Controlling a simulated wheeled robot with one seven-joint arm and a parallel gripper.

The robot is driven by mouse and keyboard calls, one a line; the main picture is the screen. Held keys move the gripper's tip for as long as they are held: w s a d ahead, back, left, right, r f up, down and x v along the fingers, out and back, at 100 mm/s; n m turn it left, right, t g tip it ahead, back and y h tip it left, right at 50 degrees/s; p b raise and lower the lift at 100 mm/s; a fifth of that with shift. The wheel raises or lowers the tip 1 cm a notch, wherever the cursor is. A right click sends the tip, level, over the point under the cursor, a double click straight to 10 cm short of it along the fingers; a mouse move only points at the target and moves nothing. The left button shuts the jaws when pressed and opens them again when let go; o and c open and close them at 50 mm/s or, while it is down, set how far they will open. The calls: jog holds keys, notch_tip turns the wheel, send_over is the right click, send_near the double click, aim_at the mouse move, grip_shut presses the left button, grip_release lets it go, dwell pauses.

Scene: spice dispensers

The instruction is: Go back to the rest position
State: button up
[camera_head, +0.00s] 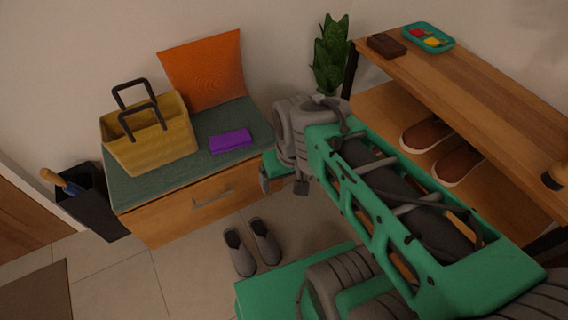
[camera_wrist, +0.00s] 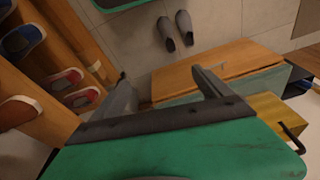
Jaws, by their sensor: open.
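My gripper (camera_head: 284,186) is near the right end of the low drawer bench in the head view, with my green arm stretching to the lower right. In the wrist view my gripper (camera_wrist: 165,82) shows two dark fingers spread apart with nothing between them. Beyond the fingers are the tiled floor and the bench front.
The bench (camera_head: 152,187) holds a yellow basket (camera_head: 150,140), a purple item (camera_head: 231,140) and an orange cushion (camera_head: 203,72). Grey slippers (camera_head: 252,246) lie on the floor. A wooden shelf (camera_head: 455,75) with shoes (camera_head: 427,135) stands right; a plant (camera_head: 330,55) is behind.

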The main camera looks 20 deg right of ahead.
notch_tip(320, 180, up, 26)
jog(key=w+p, duration=0.1)
jog(key=p, duration=2.2)
jog(key=shift+w+m+t+p, duration=0.15)
jog(key=shift+m+t+p, duration=0.15)
jog(key=shift+t, duration=0.1)
jog(key=shift+a, duration=0.1)
